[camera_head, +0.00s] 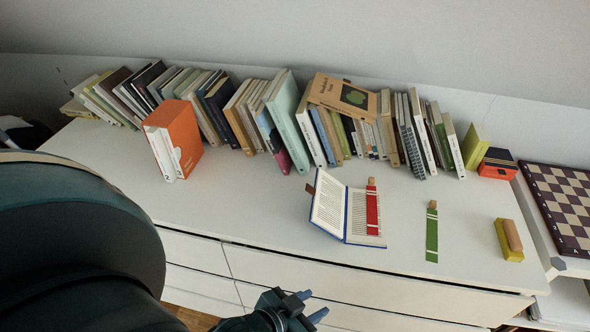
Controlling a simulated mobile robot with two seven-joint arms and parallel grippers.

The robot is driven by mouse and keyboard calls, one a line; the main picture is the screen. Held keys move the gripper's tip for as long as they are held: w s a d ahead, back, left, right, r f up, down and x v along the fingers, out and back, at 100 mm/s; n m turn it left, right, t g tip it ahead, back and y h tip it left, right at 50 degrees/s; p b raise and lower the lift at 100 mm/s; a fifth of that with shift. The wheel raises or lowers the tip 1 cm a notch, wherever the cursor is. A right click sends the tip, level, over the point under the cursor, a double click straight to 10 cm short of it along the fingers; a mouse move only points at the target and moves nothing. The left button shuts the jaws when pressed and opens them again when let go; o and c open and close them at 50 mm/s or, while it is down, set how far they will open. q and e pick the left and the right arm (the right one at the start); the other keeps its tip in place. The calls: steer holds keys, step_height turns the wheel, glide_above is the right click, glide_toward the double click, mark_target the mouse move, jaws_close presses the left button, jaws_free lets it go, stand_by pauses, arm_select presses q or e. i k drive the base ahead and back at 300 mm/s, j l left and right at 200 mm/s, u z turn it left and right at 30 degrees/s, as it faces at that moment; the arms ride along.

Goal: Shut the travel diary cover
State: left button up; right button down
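The travel diary (328,206) lies open on top of the white dresser, with blue cover edges and printed pages showing. Its left side is raised at a tilt and its right side lies flat. A red bookmark strip (372,210) with a tan end lies on the right page. My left gripper (311,305) is at the bottom edge of the head view, in front of the dresser drawers, below and apart from the diary. Its two blue-grey fingertips are apart with nothing between them. My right gripper is not in view.
A green bookmark (432,232) and a yellow block with a tan piece (508,240) lie right of the diary. A row of books (285,110) lines the back, and an orange box (184,136) stands left. A chessboard (560,205) is far right. The dresser front is clear.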

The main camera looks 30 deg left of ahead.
mark_target(329, 199)
steer(key=u, duration=0.9)
steer(key=z, duration=0.25)
steer(key=i+l+z, duration=0.15)
steer(key=i+z, duration=0.25)
steer(key=k, duration=0.05)
